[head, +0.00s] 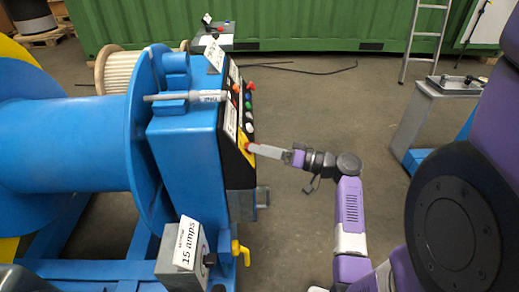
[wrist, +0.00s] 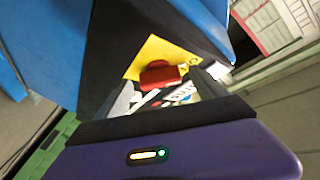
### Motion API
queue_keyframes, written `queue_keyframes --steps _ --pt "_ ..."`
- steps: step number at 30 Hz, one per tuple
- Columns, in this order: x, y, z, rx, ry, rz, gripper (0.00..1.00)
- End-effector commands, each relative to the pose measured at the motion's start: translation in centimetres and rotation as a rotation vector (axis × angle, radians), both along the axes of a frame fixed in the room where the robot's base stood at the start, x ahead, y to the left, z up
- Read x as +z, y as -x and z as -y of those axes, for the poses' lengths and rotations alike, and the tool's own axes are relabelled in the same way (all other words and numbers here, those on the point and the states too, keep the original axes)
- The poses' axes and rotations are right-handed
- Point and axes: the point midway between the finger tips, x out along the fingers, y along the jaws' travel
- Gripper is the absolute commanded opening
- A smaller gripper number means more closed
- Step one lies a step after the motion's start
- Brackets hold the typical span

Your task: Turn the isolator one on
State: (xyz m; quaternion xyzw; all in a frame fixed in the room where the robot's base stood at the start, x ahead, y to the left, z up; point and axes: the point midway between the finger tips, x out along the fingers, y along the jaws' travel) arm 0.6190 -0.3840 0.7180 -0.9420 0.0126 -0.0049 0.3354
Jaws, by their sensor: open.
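A red rotary switch handle on a yellow plate (wrist: 152,48), which looks like the isolator, sits on the black front panel of the blue machine. The red handle (wrist: 160,75) is in the middle of the wrist view and shows small at the panel's edge in the head view (head: 248,147). My gripper (head: 260,150) reaches it from the right, fingertips at or very near the handle. In the wrist view my gripper (wrist: 165,97) is open, its fingers just below the handle; I cannot tell whether they touch. The switch's on or off position is not readable.
Several coloured buttons (head: 248,105) sit above on the same panel. A grey box labelled "15 amps" (head: 184,262) and a yellow handle (head: 240,252) are lower down. A bench (head: 432,110) and ladder (head: 425,40) stand to the right. Open floor (head: 300,100) lies right of the machine.

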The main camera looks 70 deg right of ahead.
Motion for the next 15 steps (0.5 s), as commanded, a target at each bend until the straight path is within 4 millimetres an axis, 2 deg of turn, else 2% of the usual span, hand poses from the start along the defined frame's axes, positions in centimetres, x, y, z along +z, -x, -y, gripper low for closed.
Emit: queue_keyframes --steps 4,12,13,15 --pt "-0.01 -1.05 0.02 0.001 0.0 -0.001 0.81" --pt "0.0 -1.24 0.05 -0.001 0.0 -0.001 0.81" --pt "0.0 -1.24 0.05 -0.001 0.0 -0.001 0.79" --pt "-0.01 -1.23 0.04 -0.001 0.0 -0.001 0.65"
